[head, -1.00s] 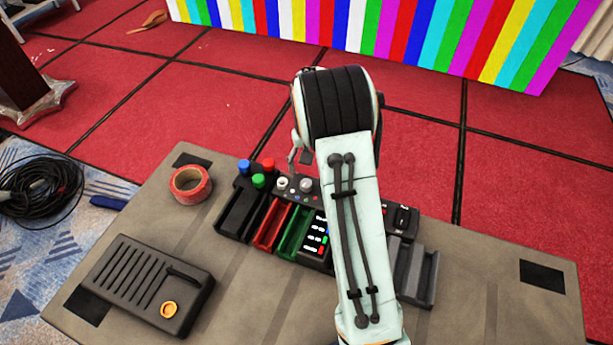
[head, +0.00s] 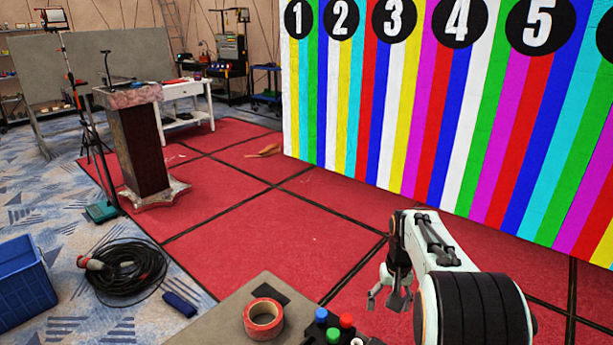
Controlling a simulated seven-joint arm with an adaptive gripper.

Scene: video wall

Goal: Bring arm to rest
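My arm (head: 475,312) is folded at the lower right of the head view, its pale links bent above the grey table. My gripper (head: 390,298) hangs downward on the left of the arm, above the red floor and beyond the table's far edge in the picture. Its dark fingers are spread apart, with nothing seen between them.
A roll of red tape (head: 263,319) lies on the grey table (head: 218,328), near blue, red and green knobs (head: 333,336). The striped, numbered video wall (head: 470,110) stands behind. A lectern (head: 140,150), coiled cable (head: 125,272) and blue crate (head: 25,285) are at left.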

